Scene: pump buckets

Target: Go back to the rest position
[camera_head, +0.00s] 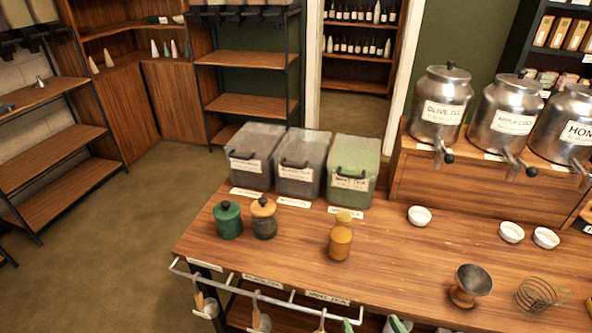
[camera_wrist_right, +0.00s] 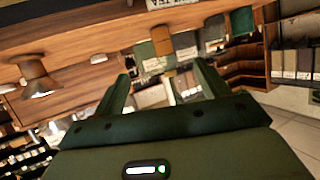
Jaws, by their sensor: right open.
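My right gripper (camera_wrist_right: 162,68) shows in the right wrist view with its two dark green fingers spread apart and nothing between them. In the head view, only small green tips of my right gripper (camera_head: 371,325) seem to show at the bottom edge, by the front of the wooden counter (camera_head: 385,262). The rest of that arm is out of the head view. My left gripper is in neither view.
Lidded bins (camera_head: 355,163), jars (camera_head: 228,220) and an amber bottle (camera_head: 340,243) stand on the counter. Steel dispensers (camera_head: 440,103), white bowls (camera_head: 420,216) and a dark cup (camera_head: 468,285) are farther right. A front rail (camera_head: 235,287) holds hanging scoops. Open floor (camera_head: 130,230) lies left.

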